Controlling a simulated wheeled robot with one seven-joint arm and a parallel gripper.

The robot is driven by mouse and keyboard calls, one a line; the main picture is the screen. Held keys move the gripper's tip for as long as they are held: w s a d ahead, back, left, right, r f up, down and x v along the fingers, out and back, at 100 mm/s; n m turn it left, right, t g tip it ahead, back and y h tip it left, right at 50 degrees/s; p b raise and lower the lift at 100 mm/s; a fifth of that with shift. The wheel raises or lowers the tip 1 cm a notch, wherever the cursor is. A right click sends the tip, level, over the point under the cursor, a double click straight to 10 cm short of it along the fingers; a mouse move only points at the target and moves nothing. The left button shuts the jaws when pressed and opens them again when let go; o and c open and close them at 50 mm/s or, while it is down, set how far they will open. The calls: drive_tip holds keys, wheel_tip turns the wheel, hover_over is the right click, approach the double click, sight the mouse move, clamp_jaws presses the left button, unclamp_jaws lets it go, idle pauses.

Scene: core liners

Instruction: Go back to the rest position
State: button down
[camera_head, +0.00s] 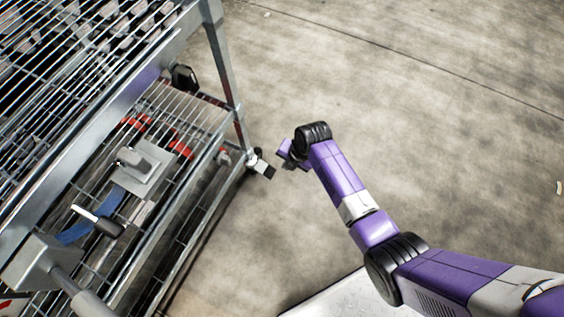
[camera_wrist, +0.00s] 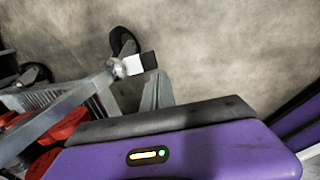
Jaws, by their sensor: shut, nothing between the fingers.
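My purple arm reaches from the lower right of the head view to its middle and bends downward at a black joint. The purple end with my gripper (camera_head: 287,151) hangs over bare floor just right of the rack's lower corner; its fingers cannot be made out there. In the wrist view my gripper (camera_wrist: 156,88) shows as grey fingers close together beyond the purple housing. It is shut and empty, pointing toward the floor near a caster.
A metal wire rack (camera_head: 226,85) with shelves fills the left. A caster (camera_head: 259,164) with a white and black pedal sticks out at its corner, close to my gripper, and shows in the wrist view (camera_wrist: 133,64). Open concrete floor (camera_head: 420,110) lies to the right.

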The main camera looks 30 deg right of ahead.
drive_tip(key=shift+s+d+r, duration=0.15)
drive_tip(key=shift+s+r, duration=0.1)
drive_tip(key=shift+r, duration=0.25)
idle(0.3)
